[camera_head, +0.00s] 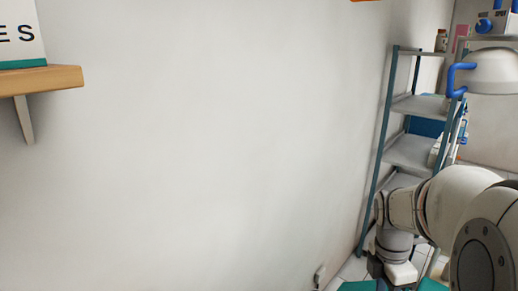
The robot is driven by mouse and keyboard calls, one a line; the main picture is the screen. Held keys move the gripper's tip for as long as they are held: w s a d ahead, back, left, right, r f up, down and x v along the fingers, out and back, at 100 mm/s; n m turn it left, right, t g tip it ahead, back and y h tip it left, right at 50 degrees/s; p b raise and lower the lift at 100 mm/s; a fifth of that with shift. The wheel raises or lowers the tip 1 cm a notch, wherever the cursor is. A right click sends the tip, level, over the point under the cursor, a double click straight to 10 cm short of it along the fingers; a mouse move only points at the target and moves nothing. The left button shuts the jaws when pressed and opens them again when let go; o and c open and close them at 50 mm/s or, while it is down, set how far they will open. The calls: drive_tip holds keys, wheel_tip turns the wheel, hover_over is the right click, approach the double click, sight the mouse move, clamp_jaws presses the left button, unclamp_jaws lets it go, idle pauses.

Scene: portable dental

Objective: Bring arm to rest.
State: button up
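My arm (455,205) shows at the lower right, its white and grey links bent, with the nearest joint cut off by the right edge. Its far end points down near the bottom of the picture. My gripper (392,283) is only partly in view there, dark and small at the bottom edge. Its fingertips are not clear, so I cannot tell whether it is open or shut. I see nothing held.
A metal shelf unit (408,152) with teal posts stands behind my arm at the right. A white lamp-like head with a blue handle (452,80) hangs at upper right. A wooden wall shelf (45,82) juts out at upper left. The wall between is bare.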

drive_tip(key=s+a+r+m+t, duration=0.1)
drive_tip(key=s+a+m+t, duration=0.1)
drive_tip(key=a+m, duration=0.4)
drive_tip(key=s+a+r+m+t+y, duration=0.1)
drive_tip(key=s+a+m, duration=0.4)
drive_tip(key=m, duration=0.7)
drive_tip(key=shift+a+r+m+t, duration=0.3)
drive_tip(key=shift+a+r+t, duration=0.25)
drive_tip(key=shift+a, duration=0.65)
drive_tip(key=shift+s, duration=0.1)
